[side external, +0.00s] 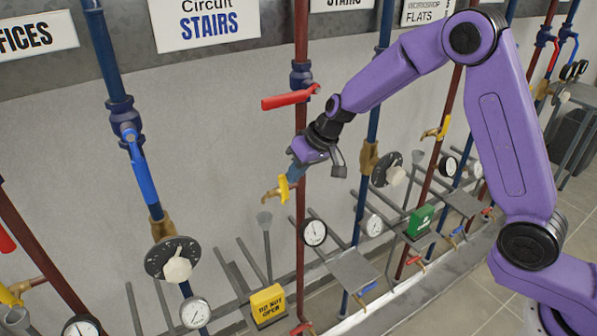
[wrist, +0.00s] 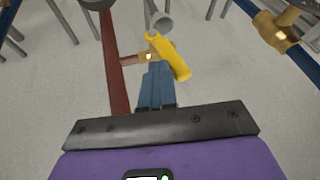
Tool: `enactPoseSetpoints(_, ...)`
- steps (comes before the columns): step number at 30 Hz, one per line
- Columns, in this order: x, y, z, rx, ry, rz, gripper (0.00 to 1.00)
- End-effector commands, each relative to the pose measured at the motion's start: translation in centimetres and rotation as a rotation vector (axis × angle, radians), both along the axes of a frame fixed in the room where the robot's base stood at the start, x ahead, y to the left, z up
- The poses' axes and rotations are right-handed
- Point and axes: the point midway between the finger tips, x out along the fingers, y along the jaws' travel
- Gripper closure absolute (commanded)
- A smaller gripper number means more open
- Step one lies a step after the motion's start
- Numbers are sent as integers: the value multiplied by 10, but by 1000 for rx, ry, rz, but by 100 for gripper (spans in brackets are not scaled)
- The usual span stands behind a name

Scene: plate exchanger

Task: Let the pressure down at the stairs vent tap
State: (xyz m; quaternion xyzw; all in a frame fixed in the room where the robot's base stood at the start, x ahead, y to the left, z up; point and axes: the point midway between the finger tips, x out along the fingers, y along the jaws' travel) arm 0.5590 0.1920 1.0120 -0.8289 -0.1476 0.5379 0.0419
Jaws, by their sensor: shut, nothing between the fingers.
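The vent tap on the red pipe below the STAIRS sign has a yellow lever (side external: 283,188) and a small brass body (side external: 269,195). In the wrist view its yellow lever (wrist: 170,58) lies slanted just beyond my fingertips, with the brass body (wrist: 147,57) to its left. My gripper (side external: 295,174) is shut and empty, its blue fingers together right beside the lever. The fingers also show in the wrist view (wrist: 158,72). I cannot tell whether they touch the lever. A grey funnel (side external: 265,219) stands below the tap.
The red pipe (wrist: 115,70) runs close to the left of my fingers in the wrist view. A red lever (side external: 290,98) sits above my gripper. A gauge (side external: 314,232), a yellow DO NOT OPEN box (side external: 268,305) and a black dial valve (side external: 173,258) are lower down.

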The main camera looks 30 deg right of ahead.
Motion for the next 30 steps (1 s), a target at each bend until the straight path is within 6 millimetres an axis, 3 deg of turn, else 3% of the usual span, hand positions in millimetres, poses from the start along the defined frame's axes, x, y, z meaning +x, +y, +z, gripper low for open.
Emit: enactPoseSetpoints(30,-2,47,-4,-470,3,7,100)
